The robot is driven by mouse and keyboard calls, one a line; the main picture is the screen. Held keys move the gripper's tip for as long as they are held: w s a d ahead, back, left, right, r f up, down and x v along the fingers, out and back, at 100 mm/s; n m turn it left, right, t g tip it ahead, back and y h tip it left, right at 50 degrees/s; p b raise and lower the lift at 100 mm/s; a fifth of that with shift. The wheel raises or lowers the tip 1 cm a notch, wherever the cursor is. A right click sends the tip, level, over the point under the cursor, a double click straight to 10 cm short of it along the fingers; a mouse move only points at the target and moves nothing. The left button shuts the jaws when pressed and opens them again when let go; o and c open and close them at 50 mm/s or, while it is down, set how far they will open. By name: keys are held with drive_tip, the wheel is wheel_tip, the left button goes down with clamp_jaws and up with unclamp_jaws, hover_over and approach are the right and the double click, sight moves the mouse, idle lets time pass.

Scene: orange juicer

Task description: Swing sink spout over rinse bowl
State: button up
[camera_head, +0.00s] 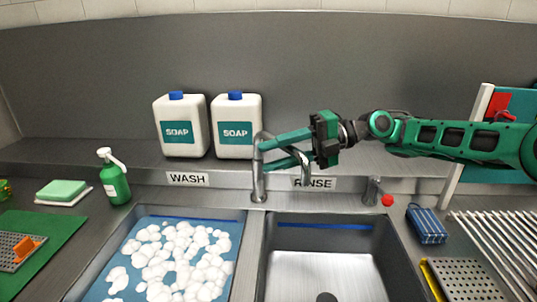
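The steel sink spout (258,183) rises from the deck behind the divider between the two bowls. Its pipe bends over at the top and runs right, with the outlet end hanging in front of the RINSE label at the back of the rinse bowl (325,273). My gripper (268,157) comes in from the right. Its two green fingers are apart, one above the other, and point left at the spout. The pipe passes behind or between them; contact is unclear. The fingers hide part of the pipe.
The wash bowl (237,252) at left holds white foam. Two soap jugs (181,146) (236,145) stand on the back ledge. A red-tipped tap (386,200) stands right of the spout. A green spray bottle (115,184) is at left and a blue block (427,226) at right.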

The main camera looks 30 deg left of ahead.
drive_tip(key=v, duration=1.1)
drive_tip(key=shift+a, duration=0.15)
